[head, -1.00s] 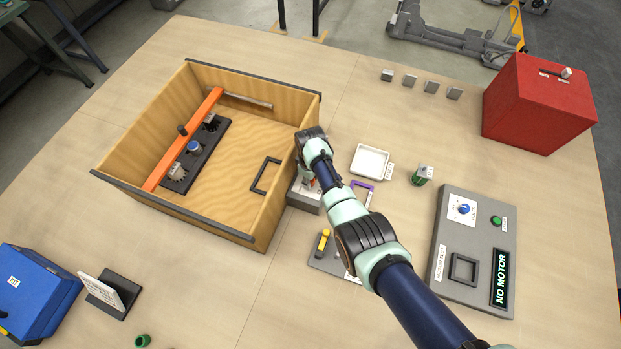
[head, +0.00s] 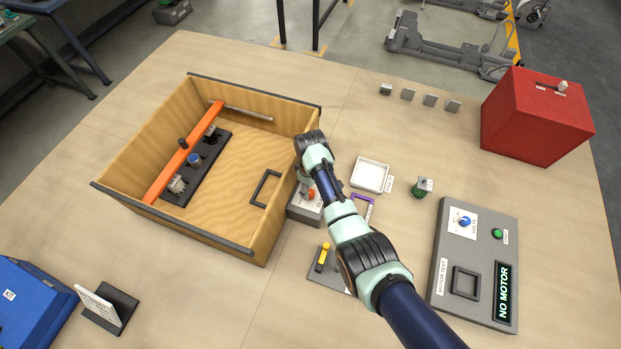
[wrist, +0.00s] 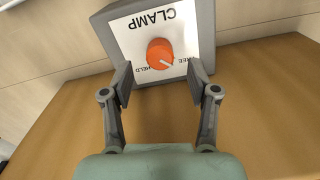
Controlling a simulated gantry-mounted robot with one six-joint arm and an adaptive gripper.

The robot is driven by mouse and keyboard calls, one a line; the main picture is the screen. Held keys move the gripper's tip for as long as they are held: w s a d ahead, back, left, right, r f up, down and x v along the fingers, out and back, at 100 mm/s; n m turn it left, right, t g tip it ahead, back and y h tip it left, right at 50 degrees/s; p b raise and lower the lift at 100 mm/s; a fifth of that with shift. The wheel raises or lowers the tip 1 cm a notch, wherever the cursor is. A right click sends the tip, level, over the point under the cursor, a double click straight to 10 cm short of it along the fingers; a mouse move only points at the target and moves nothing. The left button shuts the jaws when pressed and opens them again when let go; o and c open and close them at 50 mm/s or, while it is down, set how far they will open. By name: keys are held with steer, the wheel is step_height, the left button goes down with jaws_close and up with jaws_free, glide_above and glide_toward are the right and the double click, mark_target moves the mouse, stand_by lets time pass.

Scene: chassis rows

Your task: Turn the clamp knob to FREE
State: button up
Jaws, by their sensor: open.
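The clamp knob (wrist: 160,52) is round and orange, on the white face of a grey clamp box (wrist: 207,20). The word CLAMP reads upside down, with HELD at lower left and FREE at lower right. The knob's white mark points down and right, toward the FREE side; its exact setting is hard to tell. My gripper (wrist: 161,84) is open, its two fingers spread either side of the knob with gaps to it. In the head view, the knob (head: 309,194) and box (head: 304,211) sit beside the wooden crate, partly behind my arm.
The wooden crate (head: 200,232) stands just left of the clamp box, its wall close to my wrist. A white tray (head: 371,175), a green-based part (head: 422,187) and a motor test panel (head: 447,305) reading NO MOTOR lie to the right. A red box (head: 537,118) stands at far right.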

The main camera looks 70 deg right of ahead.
mark_target(311, 193)
step_height(311, 193, up, 8)
stand_by(0.8)
